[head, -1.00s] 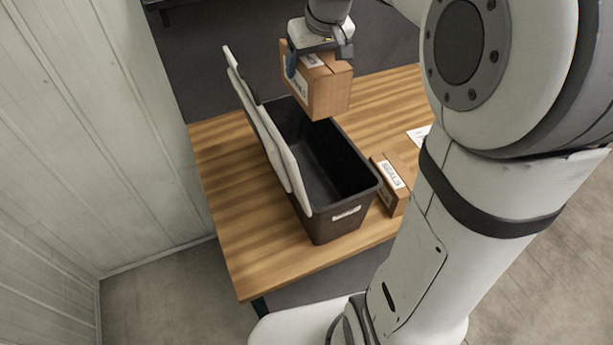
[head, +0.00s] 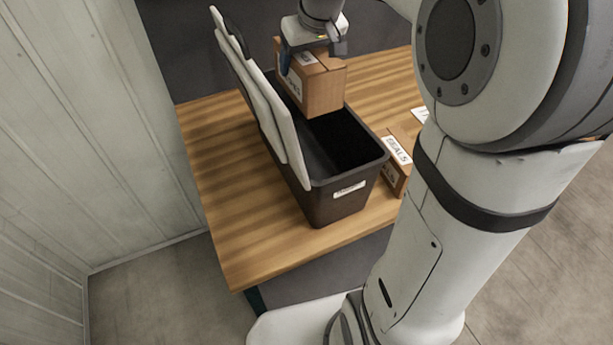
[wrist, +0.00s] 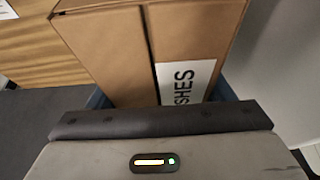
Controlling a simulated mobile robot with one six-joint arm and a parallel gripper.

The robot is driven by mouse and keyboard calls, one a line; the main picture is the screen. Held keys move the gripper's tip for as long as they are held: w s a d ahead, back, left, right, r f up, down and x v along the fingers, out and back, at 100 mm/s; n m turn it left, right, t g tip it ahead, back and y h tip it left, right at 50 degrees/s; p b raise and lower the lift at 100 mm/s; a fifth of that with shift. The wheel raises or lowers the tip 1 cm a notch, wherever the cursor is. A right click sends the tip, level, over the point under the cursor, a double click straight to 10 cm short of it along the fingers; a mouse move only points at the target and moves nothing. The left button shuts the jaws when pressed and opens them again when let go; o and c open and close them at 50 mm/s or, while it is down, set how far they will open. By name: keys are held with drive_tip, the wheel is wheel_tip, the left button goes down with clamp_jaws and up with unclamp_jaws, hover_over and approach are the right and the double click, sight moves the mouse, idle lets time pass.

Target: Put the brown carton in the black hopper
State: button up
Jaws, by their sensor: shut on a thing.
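The brown carton (head: 325,88) is held in my gripper (head: 308,62), which is shut on it. In the wrist view the carton (wrist: 115,50) fills the upper middle, with a white label ending in "SHES". The black hopper (head: 345,205) is an open bin on the wooden table, with grey-white lid flaps standing up along its left side. In the head view the carton overlaps the hopper's far end. I cannot tell how high above the rim it is. The hopper's far inside is hidden behind the carton.
A second brown carton (head: 398,160) with a white label stands on the table (head: 225,200) just right of the hopper, partly hidden by my arm. A white paper or label (head: 420,114) lies behind it. A pale panelled wall (head: 90,130) rises at the left. The table's left side is clear.

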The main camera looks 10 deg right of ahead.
drive_tip(key=b, duration=0.6)
hover_over(307, 165)
wheel_tip(307, 165, down, 24)
drive_tip(key=shift+f, duration=0.25)
drive_tip(key=shift+w, duration=0.1)
drive_tip(key=shift+f, duration=0.15)
drive_tip(key=o, duration=1.4)
drive_tip(key=shift+c, duration=0.2)
drive_tip(key=shift+r, duration=0.45)
drive_tip(key=a+v, duration=0.1)
drive_tip(key=v, duration=1)
drive_tip(key=shift+s+d+r+p, duration=0.15)
drive_tip(key=shift+s+d+p, duration=0.15)
drive_tip(key=shift+d, duration=0.15)
drive_tip(key=shift+w+r, duration=0.1)
